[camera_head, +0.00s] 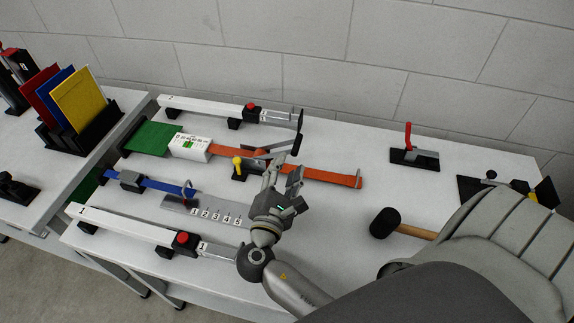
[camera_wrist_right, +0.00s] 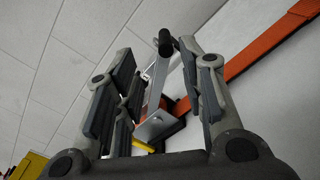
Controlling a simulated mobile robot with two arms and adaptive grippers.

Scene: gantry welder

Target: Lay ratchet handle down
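The ratchet sits on an orange strap (camera_head: 325,176) in the middle of the bench. Its silver handle with a black grip (camera_wrist_right: 165,42) rises from a metal bracket (camera_wrist_right: 152,126) in the right wrist view. In the head view the black grip (camera_head: 296,146) shows just beyond my fingers, and the handle's lower part is partly hidden. My right gripper (camera_head: 283,172) is open over the near side of the strap. In the wrist view the handle appears between its spread fingers (camera_wrist_right: 158,85), with gaps on both sides. My left gripper is not in view.
A yellow-knobbed clamp (camera_head: 238,165) stands close left of my right gripper. A white box (camera_head: 190,147) sits on the strap. A blue strap (camera_head: 165,185) and numbered plate (camera_head: 213,213) lie nearer. A mallet (camera_head: 385,223) and red-handled clamp (camera_head: 412,156) are right.

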